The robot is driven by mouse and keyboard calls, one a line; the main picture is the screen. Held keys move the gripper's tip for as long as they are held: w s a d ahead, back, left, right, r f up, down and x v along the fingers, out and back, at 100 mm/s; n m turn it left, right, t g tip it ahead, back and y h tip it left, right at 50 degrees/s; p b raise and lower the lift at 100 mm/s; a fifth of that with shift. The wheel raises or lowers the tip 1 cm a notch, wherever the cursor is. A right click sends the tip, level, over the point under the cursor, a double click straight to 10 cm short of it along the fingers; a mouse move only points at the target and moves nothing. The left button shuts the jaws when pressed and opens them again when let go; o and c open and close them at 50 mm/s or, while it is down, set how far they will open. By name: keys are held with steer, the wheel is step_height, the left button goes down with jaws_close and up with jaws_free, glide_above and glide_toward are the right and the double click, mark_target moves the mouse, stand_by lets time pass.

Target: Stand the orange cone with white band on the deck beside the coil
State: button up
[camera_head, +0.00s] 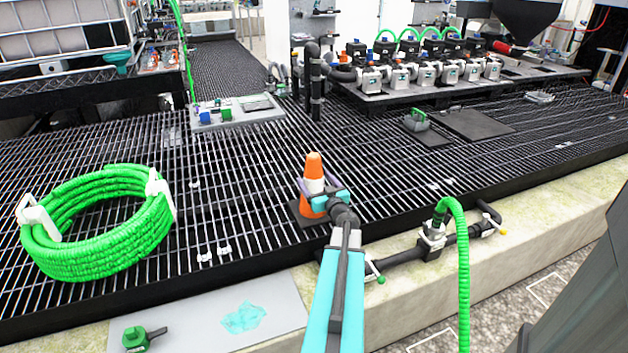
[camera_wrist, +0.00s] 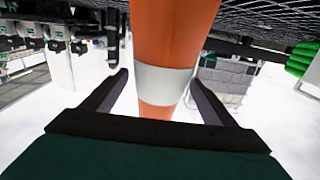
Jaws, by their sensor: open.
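The orange cone with white band (camera_head: 314,162) stands upright on its dark square base on the black grated deck (camera_head: 250,180), near the deck's front edge. My gripper (camera_head: 322,187) is at the cone, its fingers on either side at about the height of the white band. In the wrist view the cone (camera_wrist: 175,35) passes between the two open fingers (camera_wrist: 160,82), with a gap showing on both sides. The cone's tip and base are outside that view. The green coil (camera_head: 105,245) with white straps lies on the deck at the left, well apart from the cone.
Bare grating lies between the coil and the cone, with small white clips (camera_head: 214,254) on it. Black upright pipes (camera_head: 316,80) stand behind. A green hose (camera_head: 462,270) and black pipe fitting (camera_head: 433,240) run along the front ledge at the right.

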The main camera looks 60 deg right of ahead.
steer(key=p+v, duration=0.1)
steer(key=v, duration=0.9)
steer(key=shift+s+a, duration=0.25)
steer(key=shift+r, duration=0.1)
stand_by(0.5)
